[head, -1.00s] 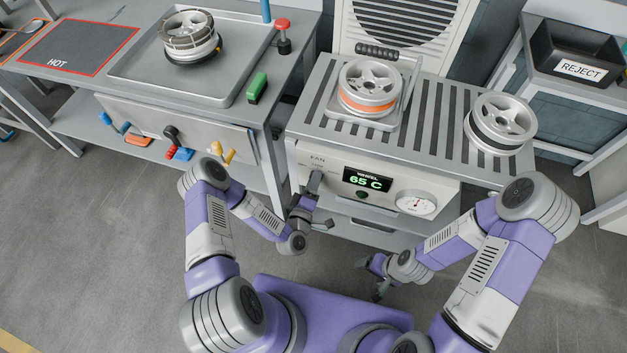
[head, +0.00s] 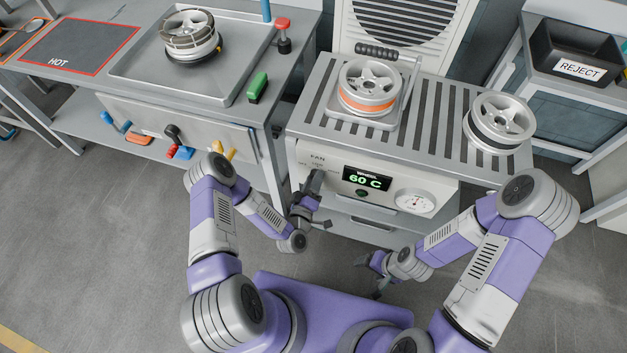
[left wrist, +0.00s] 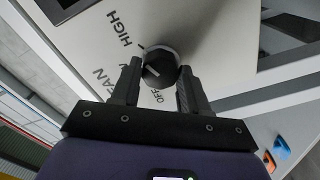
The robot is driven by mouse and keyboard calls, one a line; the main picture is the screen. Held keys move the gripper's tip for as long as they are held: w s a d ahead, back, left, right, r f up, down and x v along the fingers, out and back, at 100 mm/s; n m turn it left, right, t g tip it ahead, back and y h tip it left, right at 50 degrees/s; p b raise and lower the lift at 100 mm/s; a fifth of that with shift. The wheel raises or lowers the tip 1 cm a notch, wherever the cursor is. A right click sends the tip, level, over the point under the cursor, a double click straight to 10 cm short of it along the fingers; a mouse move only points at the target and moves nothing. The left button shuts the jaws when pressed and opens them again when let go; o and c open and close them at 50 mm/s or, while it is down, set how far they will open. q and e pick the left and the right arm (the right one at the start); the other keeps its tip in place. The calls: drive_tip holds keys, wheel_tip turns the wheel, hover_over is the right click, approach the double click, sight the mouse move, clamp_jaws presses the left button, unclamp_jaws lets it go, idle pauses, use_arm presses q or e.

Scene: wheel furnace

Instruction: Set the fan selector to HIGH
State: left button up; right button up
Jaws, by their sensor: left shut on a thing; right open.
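The fan selector is a dark round knob (left wrist: 160,66) with a short white mark on its face. In the left wrist view it sits between the two fingers of my left gripper (left wrist: 158,84), which is shut on it. HIGH and OFF are printed on the panel around it; the label between them is mostly hidden by a finger. I cannot tell for sure which label the mark points to. In the head view my left gripper (head: 315,182) covers the knob below the word FAN. My right gripper (head: 369,276) is open and empty in front of the furnace.
The furnace panel (head: 332,158) has a display (head: 367,178) reading 60 C and a round gauge (head: 415,202). A wheel with an orange band (head: 367,103) and another wheel (head: 497,140) stand on the slatted top. A workbench with a tray (head: 130,70) is at left.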

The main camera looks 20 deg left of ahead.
use_arm(q)
drive_tip(key=o, duration=1)
drive_tip(key=shift+o, duration=0.2)
drive_tip(key=shift+s, duration=0.1)
drive_tip(key=s+p, duration=0.1)
drive_tip(key=s, duration=0.6)
drive_tip(key=shift+s+a, duration=0.15)
drive_tip(key=shift+s, duration=0.05)
